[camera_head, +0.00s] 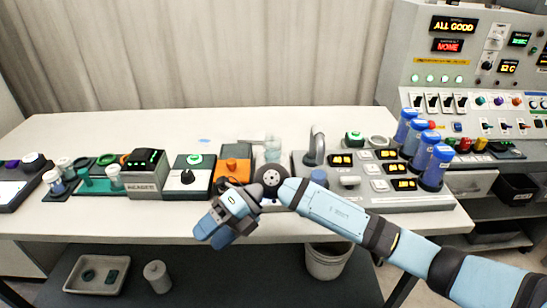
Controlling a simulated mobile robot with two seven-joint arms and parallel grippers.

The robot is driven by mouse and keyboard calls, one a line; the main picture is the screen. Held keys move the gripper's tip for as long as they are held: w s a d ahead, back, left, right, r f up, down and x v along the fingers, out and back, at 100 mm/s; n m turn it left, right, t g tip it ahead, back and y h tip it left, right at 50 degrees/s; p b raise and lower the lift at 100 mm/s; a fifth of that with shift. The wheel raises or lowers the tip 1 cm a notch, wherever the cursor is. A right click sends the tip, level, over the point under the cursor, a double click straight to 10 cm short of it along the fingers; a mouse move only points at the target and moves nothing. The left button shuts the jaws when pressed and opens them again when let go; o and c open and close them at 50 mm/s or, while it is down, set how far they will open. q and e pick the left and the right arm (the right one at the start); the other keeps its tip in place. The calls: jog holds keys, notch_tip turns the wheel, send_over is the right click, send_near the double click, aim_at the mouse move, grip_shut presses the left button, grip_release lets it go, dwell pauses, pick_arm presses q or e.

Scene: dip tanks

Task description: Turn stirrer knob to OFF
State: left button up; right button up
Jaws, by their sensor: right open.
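A black knob (188,176) with a pale pointer mark sits on a white-topped control box (174,187) on the table. A green round light or button (194,159) is behind it on the same box. I cannot read a label, so I cannot tell for sure that this is the stirrer knob. My right gripper (211,232) is open and empty, in front of the table's front edge, to the right of the knob and nearer to me. It is apart from the knob. My left gripper is not in view.
An orange block (236,166) and a clear beaker (272,148) stand right of the box. A grey panel (414,201) with lit displays and blue bottles (436,168) is farther right. A black unit with green digits (145,170) stands left. A bin (327,262) is below.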

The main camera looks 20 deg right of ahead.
jog(key=w+d+r+m+t+h+p, duration=0.1)
jog(key=w+d+r+h+p, duration=0.1)
jog(key=w+d+r+h, duration=0.3)
jog(key=w+d+r+t+h+p, duration=0.1)
jog(key=w+d+t+h+p, duration=0.15)
jog(key=w+d, duration=0.45)
jog(key=w+d+r+m+t+h+p, duration=0.1)
jog(key=w+d+r+h, duration=0.2)
jog(key=w+d+h, duration=0.3)
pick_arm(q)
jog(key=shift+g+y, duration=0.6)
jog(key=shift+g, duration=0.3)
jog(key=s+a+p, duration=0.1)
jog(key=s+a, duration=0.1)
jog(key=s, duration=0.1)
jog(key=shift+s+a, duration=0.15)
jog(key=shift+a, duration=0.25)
pick_arm(e)
jog(key=shift+g+y, duration=0.25)
jog(key=shift+y, duration=0.5)
jog(key=f, duration=0.4)
jog(key=s+f, duration=0.1)
jog(key=f, duration=0.7)
jog(key=shift+s+d+f, duration=0.15)
jog(key=shift+s+f, duration=0.05)
jog(key=shift+f, duration=0.15)
jog(key=c, duration=0.9)
